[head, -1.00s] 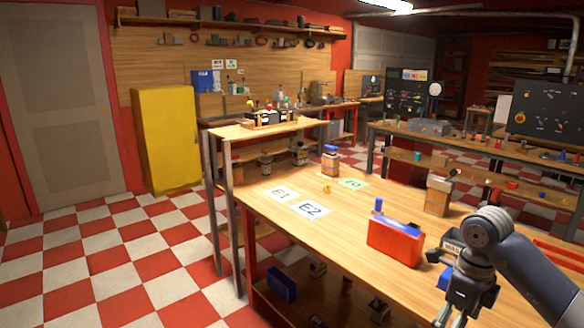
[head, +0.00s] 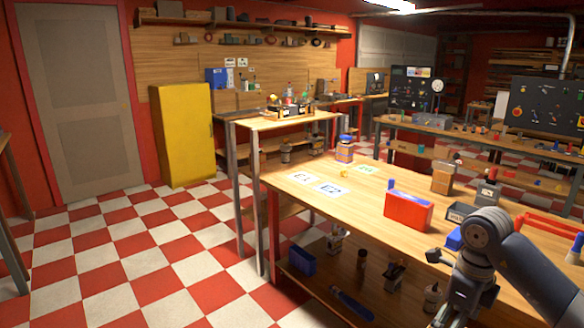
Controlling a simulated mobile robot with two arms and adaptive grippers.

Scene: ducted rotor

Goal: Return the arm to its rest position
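My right arm comes in from the lower right, bent at the elbow. Its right gripper (head: 450,314) points down at the bottom edge of the head view, in front of the workbench (head: 330,222). The fingertips are small and partly cut off, so I cannot tell whether they are open or shut. No object is clearly seen in them. My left arm and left gripper are not in view.
On the workbench are a red box (head: 408,212), a wooden block-like container (head: 443,178), a jar (head: 345,150), a yellow piece (head: 344,172) and label cards (head: 333,190). A yellow cabinet (head: 184,135) stands at the back left. The checkered floor (head: 150,250) is clear at left.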

